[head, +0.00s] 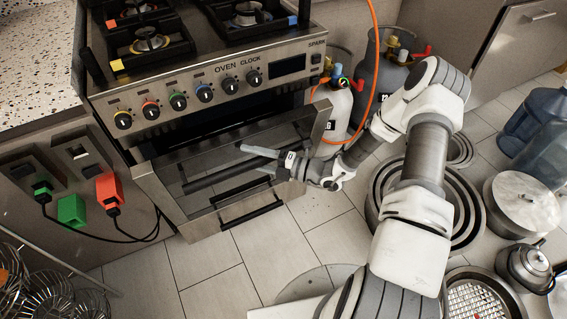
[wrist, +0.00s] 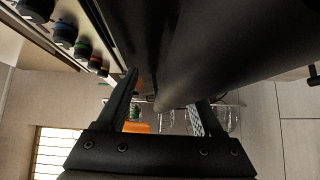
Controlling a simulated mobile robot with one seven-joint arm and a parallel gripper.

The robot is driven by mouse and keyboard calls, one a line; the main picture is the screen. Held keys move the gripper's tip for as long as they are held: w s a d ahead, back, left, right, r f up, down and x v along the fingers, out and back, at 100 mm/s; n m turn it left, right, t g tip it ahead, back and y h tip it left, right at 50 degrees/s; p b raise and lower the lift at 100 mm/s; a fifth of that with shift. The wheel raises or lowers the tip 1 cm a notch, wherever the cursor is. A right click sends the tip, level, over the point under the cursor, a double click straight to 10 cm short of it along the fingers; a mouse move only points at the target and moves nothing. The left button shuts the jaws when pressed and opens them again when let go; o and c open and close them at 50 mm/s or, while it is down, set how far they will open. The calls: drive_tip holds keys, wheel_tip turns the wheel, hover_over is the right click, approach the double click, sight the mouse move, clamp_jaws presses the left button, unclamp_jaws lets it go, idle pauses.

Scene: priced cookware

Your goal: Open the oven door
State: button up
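The steel oven (head: 210,85) stands at upper left in the head view. Its door (head: 167,189) is partly open, its top edge tilted out from the body with a dark gap under the control panel. The door's dark bar handle (head: 215,180) runs across its front. My gripper (head: 249,159) is at the right part of the handle, its fingers spread and pointing left.
Gas cylinders (head: 335,105) with an orange hose stand right of the oven. Pots (head: 521,204) and several large rings (head: 465,215) lie on the floor at right. Sockets with red and green plugs (head: 109,188) are at left. Tiled floor (head: 215,275) before the oven is clear.

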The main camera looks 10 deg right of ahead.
sight(265, 161)
drive_tip(key=shift+s+d+f, duration=0.3)
drive_tip(key=shift+d+f, duration=0.1)
drive_tip(key=shift+d, duration=0.35)
drive_tip(key=shift+r+p+v, duration=0.2)
drive_tip(key=shift+p+v, duration=0.6)
drive_tip(key=shift+v, duration=1.2)
drive_tip(key=p+v, duration=0.1)
drive_tip(key=v, duration=1.3)
drive_tip(key=shift+s+f, duration=0.15)
drive_tip(key=shift+f, duration=0.05)
drive_tip(key=shift+d, duration=0.1)
